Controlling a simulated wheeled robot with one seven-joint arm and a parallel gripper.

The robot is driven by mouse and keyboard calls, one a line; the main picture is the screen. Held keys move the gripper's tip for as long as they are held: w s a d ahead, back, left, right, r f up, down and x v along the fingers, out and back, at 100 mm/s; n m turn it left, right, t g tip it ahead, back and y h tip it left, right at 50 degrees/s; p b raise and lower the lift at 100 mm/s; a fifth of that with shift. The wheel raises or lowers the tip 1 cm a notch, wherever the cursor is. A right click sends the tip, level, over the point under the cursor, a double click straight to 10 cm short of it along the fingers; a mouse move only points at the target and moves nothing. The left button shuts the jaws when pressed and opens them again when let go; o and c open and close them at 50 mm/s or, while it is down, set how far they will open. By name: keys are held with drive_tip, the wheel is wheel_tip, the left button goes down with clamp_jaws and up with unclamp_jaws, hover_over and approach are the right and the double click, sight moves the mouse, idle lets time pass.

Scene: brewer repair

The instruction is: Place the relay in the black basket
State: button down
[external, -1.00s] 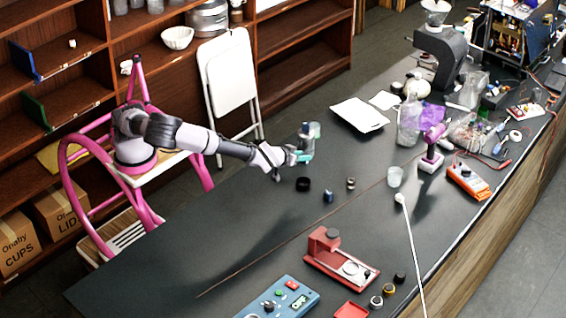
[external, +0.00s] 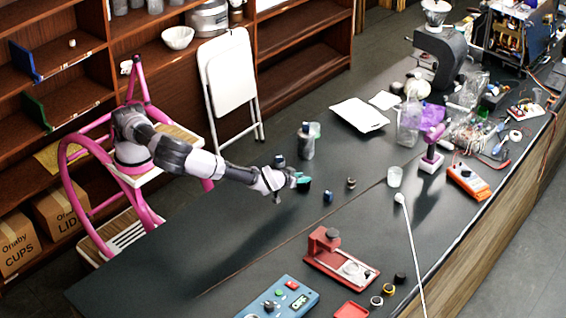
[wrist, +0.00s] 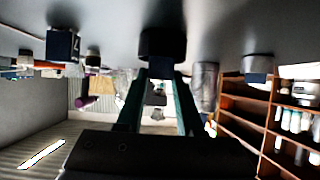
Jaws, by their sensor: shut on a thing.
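My gripper (external: 302,183) is low over the bench, its teal fingers shut on a short, round black piece (wrist: 162,44). In the external view the fingers mostly hide this piece. It may be the black basket; I cannot tell for sure. A small dark blue block (external: 328,196), possibly the relay, stands on the bench just right of my gripper; in the wrist view a blue block with pale marks (wrist: 62,44) shows at upper left. Another small dark blue piece (external: 279,160) stands behind my gripper, shown with a grey end in the wrist view (wrist: 258,66).
A grey bottle-like container (external: 306,143) stands behind the gripper. A small brown cylinder (external: 351,183) and a clear cup (external: 395,176) stand to the right. A red press (external: 340,258) and a blue control box (external: 278,300) are at the front. The bench's left part is clear.

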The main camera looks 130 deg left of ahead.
drive_tip(key=shift+f, duration=0.2)
drive_tip(key=shift+c, duration=2.3)
unclamp_jaws()
drive_tip(key=shift+r, duration=0.1)
wheel_tip(320, 180, up, 7)
